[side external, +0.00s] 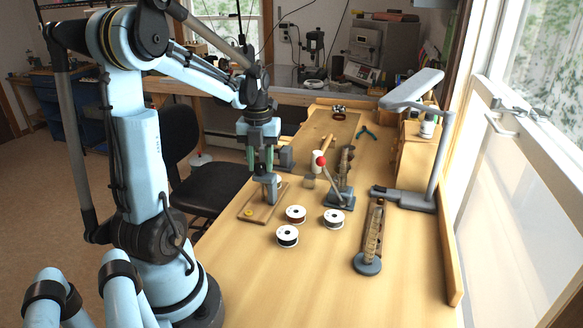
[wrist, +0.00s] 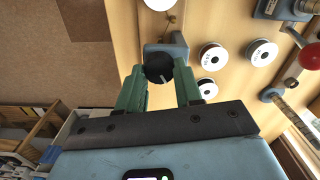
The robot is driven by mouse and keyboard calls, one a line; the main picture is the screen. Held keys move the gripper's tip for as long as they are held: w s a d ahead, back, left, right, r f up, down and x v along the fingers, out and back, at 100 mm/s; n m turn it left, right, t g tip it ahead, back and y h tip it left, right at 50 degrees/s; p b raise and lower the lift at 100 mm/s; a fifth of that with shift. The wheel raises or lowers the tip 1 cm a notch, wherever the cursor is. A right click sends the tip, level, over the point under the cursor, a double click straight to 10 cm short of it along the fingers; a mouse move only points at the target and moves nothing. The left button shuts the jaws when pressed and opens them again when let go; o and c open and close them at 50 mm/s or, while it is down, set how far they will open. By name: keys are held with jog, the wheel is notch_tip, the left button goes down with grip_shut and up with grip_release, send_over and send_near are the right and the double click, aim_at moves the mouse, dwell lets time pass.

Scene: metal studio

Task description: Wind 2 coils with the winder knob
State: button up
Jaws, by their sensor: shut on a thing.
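The winder (side external: 256,208) stands on the bench below my gripper (side external: 261,168). It has a flat wooden base with a small yellow disc and a grey upright part. In the wrist view, my gripper (wrist: 160,82) has its green fingers on either side of the dark round winder knob (wrist: 159,68), shut on it. A pale line marks the knob's face. The grey winder body (wrist: 172,48) shows just beyond the knob. In the side view the fingers and wrist cover the knob. No wound coil can be made out clearly.
Three white-rimmed spools (side external: 287,236) lie to the right of the winder. A lever tool with a red ball (side external: 320,160) stands behind them. The near bench is clear.

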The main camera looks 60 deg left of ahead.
aim_at(261, 165)
jog(key=shift+m, duration=0.4)
jog(key=o, duration=1)
jog(key=shift+o, duration=0.2)
jog(key=shift+r, duration=0.15)
notch_tip(261, 165, up, 12)
dwell(0.3)
